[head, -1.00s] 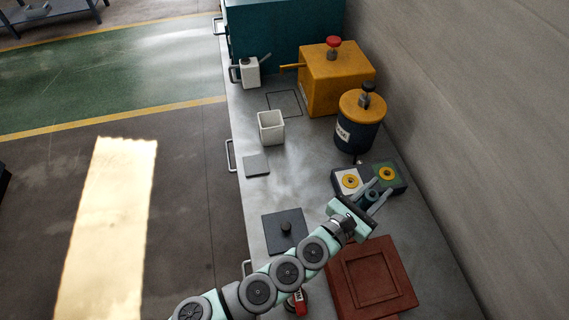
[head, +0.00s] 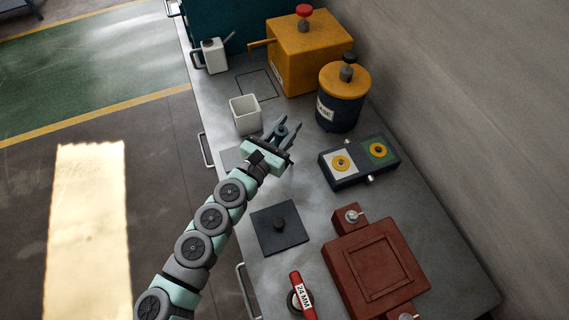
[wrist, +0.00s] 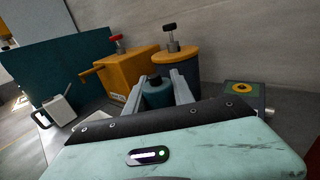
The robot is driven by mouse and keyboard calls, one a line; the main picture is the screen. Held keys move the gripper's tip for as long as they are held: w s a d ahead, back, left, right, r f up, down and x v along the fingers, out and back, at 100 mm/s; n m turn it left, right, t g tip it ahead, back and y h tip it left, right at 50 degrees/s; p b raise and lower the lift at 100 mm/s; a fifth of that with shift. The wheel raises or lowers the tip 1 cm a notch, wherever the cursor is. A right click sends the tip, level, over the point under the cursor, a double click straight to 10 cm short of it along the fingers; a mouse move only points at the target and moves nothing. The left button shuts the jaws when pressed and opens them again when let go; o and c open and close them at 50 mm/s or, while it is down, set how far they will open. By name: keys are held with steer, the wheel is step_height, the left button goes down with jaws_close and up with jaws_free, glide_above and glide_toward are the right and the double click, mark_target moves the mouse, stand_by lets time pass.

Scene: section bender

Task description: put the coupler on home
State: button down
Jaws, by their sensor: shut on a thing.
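My gripper (head: 285,130) is shut on a small dark teal cylinder, which I take to be the coupler (wrist: 157,95). In the wrist view it stands between the two grey fingers, with a dark knob on top. In the head view my gripper is above the bench, just right of the white open box and left of the dark two-pad block (head: 344,182). That block has a white pad and a green pad, each with a yellow ring. I cannot tell which place is home.
The white open box (head: 245,124), a navy drum with orange lid (head: 338,115) and an orange box (head: 293,72) stand behind. A dark knobbed plate (head: 263,236), a red-brown block (head: 340,262) and a red 24 MM tag (head: 302,297) are nearer. An outlined square (head: 256,84) is bare.

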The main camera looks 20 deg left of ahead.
step_height(320, 180, down, 13)
steer(key=shift+w+a+f+b, duration=0.1)
steer(key=shift+a+b, duration=0.05)
steer(key=shift+b, duration=0.5)
steer(key=shift+f, duration=0.4)
steer(key=shift+f+b, duration=0.2)
steer(key=shift+b, duration=0.1)
steer(key=c, duration=1.1)
jaws_free()
steer(key=shift+r, duration=0.1)
